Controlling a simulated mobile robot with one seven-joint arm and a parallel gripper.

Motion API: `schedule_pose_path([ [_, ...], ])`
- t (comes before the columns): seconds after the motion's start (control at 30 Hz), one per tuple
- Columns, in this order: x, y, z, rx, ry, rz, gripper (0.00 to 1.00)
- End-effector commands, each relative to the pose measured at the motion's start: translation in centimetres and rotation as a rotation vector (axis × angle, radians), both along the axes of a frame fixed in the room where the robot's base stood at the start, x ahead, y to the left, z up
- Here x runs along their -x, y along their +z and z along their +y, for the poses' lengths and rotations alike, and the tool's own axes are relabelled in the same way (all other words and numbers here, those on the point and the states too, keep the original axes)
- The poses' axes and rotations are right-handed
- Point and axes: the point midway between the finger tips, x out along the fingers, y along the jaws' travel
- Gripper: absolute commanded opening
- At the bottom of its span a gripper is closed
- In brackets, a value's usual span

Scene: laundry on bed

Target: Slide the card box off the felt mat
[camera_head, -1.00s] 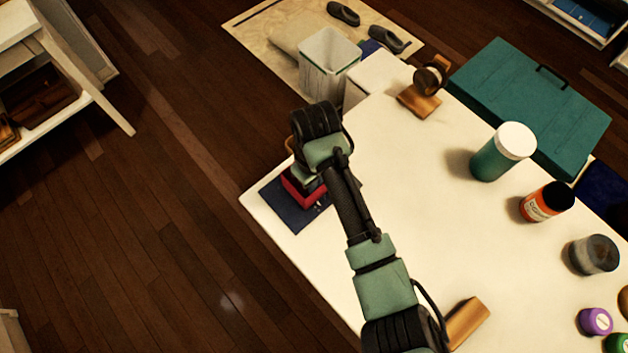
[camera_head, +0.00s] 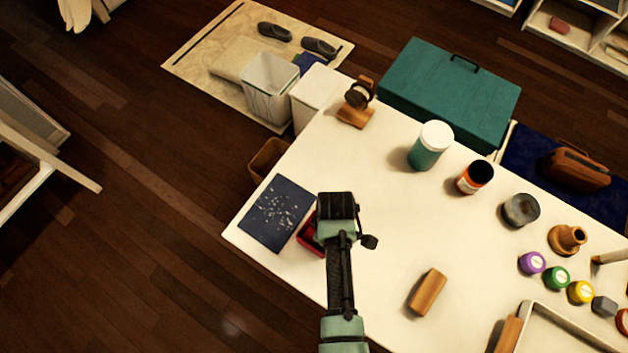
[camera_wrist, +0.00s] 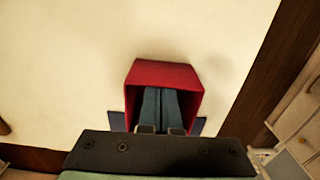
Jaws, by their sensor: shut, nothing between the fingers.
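The red card box (camera_head: 309,236) stands on the white tabletop at the right edge of the dark blue felt mat (camera_head: 262,226). Part of it is hidden behind my arm, so I cannot tell whether a bit still overlaps the mat. In the wrist view the box (camera_wrist: 163,73) is open-topped. My gripper (camera_wrist: 160,92) is shut with nothing between its fingers, and the fingertips reach into the box's opening. Strips of the mat (camera_wrist: 198,126) show on both sides of the box. The mat's upper face has pale specks.
A wooden block (camera_head: 427,292) lies right of my arm. A green jar (camera_head: 428,150), an orange jar (camera_head: 473,180) and a grey jar (camera_head: 520,210) stand further right. A watch stand (camera_head: 356,105) is at the back. The tabletop between is clear.

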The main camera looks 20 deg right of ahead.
Motion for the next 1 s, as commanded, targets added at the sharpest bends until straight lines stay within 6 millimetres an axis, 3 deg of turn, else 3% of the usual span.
schedule_pose_path([
  [0.5, 6.5, 0.2, -4.5, 0.000, 0.000, 0.002, 0.00],
  [1.0, 7.2, -0.1, -5.1, 0.001, 0.002, 0.002, 0.00],
])
